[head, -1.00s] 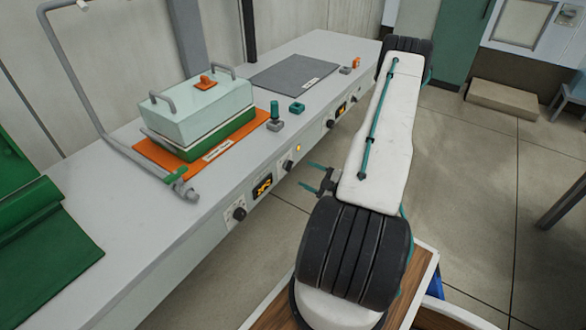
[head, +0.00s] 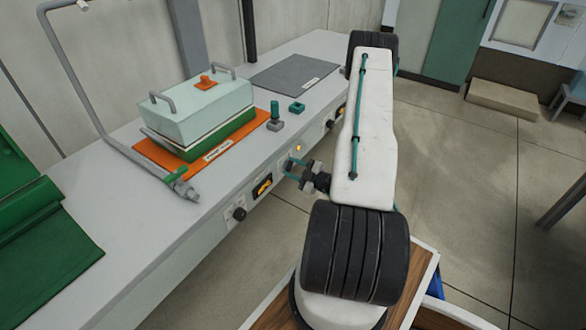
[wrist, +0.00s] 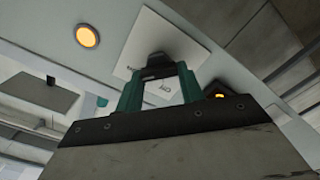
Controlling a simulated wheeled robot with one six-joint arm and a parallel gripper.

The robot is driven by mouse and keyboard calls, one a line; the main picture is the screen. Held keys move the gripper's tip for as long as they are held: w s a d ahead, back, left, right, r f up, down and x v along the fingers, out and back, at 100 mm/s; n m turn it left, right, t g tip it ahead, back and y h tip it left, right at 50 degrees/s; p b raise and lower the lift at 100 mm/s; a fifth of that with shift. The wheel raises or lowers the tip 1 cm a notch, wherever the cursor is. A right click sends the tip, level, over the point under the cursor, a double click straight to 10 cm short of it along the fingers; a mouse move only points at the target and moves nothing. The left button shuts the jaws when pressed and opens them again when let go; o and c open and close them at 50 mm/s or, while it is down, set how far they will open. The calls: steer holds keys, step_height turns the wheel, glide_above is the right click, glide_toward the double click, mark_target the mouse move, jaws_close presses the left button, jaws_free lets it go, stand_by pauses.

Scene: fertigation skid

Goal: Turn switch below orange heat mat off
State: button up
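The orange heat mat (head: 150,150) lies on the bench under a pale green lidded box (head: 200,112). Below it, the bench front holds a black rotary switch (wrist: 157,60) on a white plate (wrist: 135,45). My gripper (head: 290,168) is at this switch, its two teal fingers on either side of it. In the wrist view, the black switch shows between the fingertips of my gripper (wrist: 160,74). I cannot tell whether the fingers touch it. In the head view the fingers partly cover the switch. A round amber light (wrist: 87,36) beside it is lit.
A display with orange figures (head: 262,186) and another black knob (head: 239,214) sit further left on the bench front. A grey mat (head: 295,72) lies at the far end. A grey bent pipe (head: 120,148) runs over the bench. Floor beside the bench is clear.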

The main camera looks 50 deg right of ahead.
steer(key=shift+n, duration=0.5)
steer(key=n, duration=0.3)
steer(key=shift+a+f+n, duration=0.1)
steer(key=shift+n, duration=0.3)
steer(key=n, duration=1.3)
steer(key=shift+f, duration=0.35)
steer(key=o, duration=1)
steer(key=shift+s, duration=0.15)
